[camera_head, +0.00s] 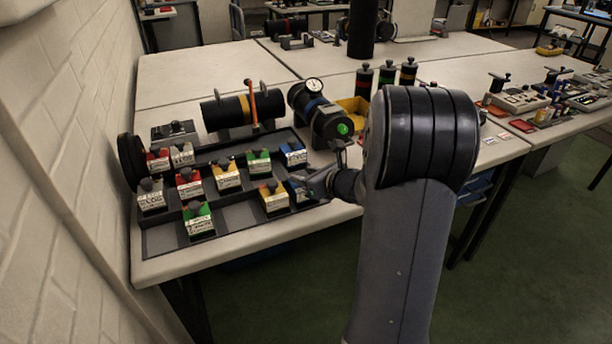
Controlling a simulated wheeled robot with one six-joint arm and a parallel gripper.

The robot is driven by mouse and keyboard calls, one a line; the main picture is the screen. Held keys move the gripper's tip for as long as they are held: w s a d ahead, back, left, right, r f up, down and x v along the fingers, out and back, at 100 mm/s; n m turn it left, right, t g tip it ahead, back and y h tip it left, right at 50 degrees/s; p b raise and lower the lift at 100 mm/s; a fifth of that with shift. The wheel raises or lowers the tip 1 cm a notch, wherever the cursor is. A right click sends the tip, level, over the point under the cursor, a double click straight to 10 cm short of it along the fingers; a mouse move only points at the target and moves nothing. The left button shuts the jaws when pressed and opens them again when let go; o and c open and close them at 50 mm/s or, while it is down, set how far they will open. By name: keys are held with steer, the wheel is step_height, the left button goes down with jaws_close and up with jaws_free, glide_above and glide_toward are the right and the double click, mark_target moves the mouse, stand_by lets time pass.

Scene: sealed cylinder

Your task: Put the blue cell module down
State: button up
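A blue and white cell module (293,153) with a black knob stands at the right end of the back row on the black tray (165,240). A second module (297,191), which looks bluish, is at the right end of the front row, right of a yellow module (273,197). My gripper (309,187) is low at the tray's right edge, right beside this second module and overlapping it in the picture. My gripper's fingers are small and dark here, so I cannot tell whether they are closed on its knob. The module's underside is hidden.
Several red, green, yellow and white modules stand on the tray. Behind it are a black cylinder with an orange handle (253,108) and a dark cylinder with a gauge (318,115). A yellow bin (352,108) is near my arm. A brick wall (60,150) borders the left.

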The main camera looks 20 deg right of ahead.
steer(key=shift+o, duration=0.9)
steer(key=shift+r, duration=0.15)
steer(key=shift+s+d+r, duration=0.15)
steer(key=shift+s+r, duration=0.05)
steer(key=shift+s, duration=0.1)
steer(key=p+v, duration=0.1)
steer(key=v, duration=1)
steer(key=shift+s, duration=0.2)
